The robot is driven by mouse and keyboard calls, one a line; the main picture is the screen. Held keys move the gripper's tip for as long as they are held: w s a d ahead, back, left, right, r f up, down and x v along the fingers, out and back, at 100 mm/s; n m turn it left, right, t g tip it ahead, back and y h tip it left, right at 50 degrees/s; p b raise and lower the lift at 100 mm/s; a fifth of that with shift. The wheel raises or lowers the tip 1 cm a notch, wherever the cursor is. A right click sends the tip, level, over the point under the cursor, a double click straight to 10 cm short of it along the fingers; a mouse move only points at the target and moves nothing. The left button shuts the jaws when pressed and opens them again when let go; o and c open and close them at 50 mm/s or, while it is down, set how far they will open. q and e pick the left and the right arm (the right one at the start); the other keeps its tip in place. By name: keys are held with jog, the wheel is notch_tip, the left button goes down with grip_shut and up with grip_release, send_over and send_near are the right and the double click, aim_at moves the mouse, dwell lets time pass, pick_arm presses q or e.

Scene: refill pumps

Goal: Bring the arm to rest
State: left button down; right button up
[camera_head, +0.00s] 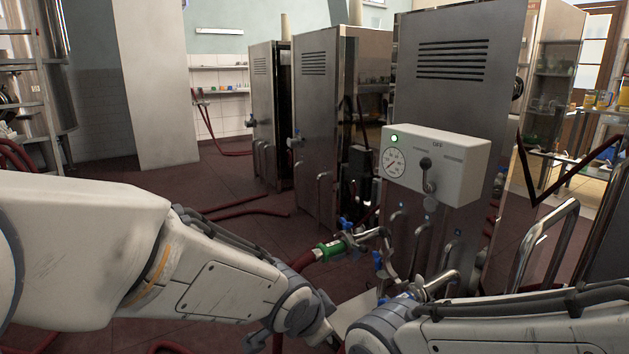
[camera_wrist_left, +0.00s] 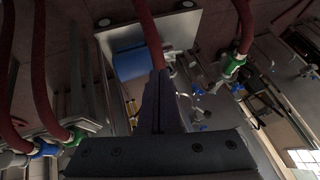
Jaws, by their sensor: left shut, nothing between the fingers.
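My left arm comes in from the left in the head view and reaches down to the lower middle; its gripper is hidden there. In the left wrist view my left gripper (camera_wrist_left: 160,105) is shut, with nothing between its fingers. A red hose passes behind the fingertips, apart from them as far as I can tell. My right arm (camera_head: 520,320) comes in from the right and ends at the bottom middle, close to the left arm; its gripper is not visible.
A steel cabinet with a gauge-and-lever box (camera_head: 434,166) stands ahead, its green lamp lit. A red hose with a green coupling (camera_head: 330,250) meets pipes and blue valves below it. More hoses lie on the floor. A blue cylinder (camera_wrist_left: 130,62) shows in the left wrist view.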

pick_arm(q)
jog(key=s+a+f+n+g+y, duration=0.1)
jog(key=s+a+n+g, duration=0.15)
jog(key=s, duration=0.75)
jog(key=s+a+f+n+g+y, duration=0.15)
jog(key=s+a+g, duration=0.25)
jog(key=s, duration=0.7)
notch_tip(320, 180, up, 35)
jog(key=p, duration=3.3)
jog(key=shift+w+f+n+p, duration=0.2)
jog(key=shift+w+n+p, duration=0.1)
jog(key=shift+p, duration=0.1)
pick_arm(e)
notch_tip(320, 180, up, 34)
pick_arm(q)
jog(key=shift+a, duration=0.1)
pick_arm(e)
jog(key=shift+f, duration=0.1)
jog(key=shift+c, duration=0.6)
jog(key=shift+a, duration=0.1)
